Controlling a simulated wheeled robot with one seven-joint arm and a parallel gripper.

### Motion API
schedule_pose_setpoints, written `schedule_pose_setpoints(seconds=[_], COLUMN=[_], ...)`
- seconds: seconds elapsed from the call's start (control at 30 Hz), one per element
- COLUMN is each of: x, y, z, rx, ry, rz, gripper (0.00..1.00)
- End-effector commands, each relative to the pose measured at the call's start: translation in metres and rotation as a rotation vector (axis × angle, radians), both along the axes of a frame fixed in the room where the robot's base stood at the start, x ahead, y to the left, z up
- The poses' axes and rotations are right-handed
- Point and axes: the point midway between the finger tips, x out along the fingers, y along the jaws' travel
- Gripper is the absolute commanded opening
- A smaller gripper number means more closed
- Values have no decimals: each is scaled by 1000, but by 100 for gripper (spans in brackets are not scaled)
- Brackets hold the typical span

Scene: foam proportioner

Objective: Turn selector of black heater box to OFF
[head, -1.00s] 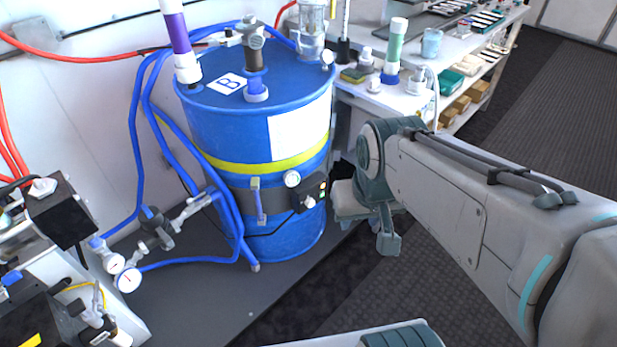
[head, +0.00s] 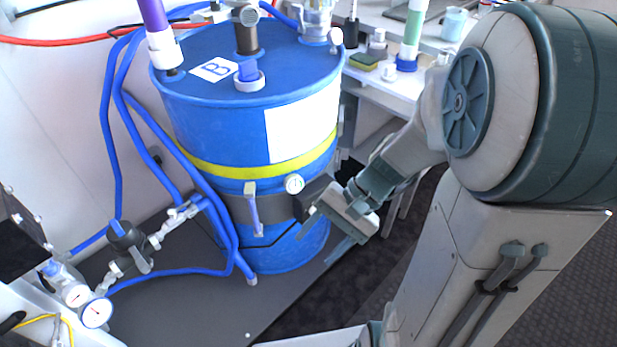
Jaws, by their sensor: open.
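The black heater box (head: 316,189) sits on the dark heater band (head: 228,205) around the blue drum marked B (head: 215,130). Only part of the box shows; my gripper covers its right side, and I cannot make out the selector. A round white dial (head: 294,184) is on the band just left of the box. My gripper (head: 326,235) is open at the drum's lower right, in front of and just below the box. I cannot tell whether a finger touches the box or the selector.
Blue hoses (head: 131,180) and gauges (head: 97,313) are left of the drum. A white bench (head: 380,88) with bottles and a sponge stands behind it on the right. Dark floor lies in front of the drum.

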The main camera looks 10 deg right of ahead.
Motion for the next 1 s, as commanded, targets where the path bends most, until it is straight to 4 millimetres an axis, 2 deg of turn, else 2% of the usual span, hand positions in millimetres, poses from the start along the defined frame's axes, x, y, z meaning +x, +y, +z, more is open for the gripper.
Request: schedule_pose_setpoints(seconds=[0.03, 0.2, 0.37, 0.47, 0.6, 0.73, 0.8, 0.9, 1.0], x=[6, 37, 76, 101, 129, 144, 148, 150, 152], y=[3, 10, -3, -22, -58, -92, -107, -122, -128], z=[-30, -77, -125, -159, -213, -258, -276, -293, -301], rx=[80, 348, 591, 732, 900, 1007, 1045, 1077, 1091], ry=[60, 194, 276, 304, 313, 300, 290, 276, 268], rz=[-72, -323, -594, -776, -1040, -1248, -1336, -1420, -1462], gripper=[55, 55, 55, 55, 55, 55, 55, 55, 55])
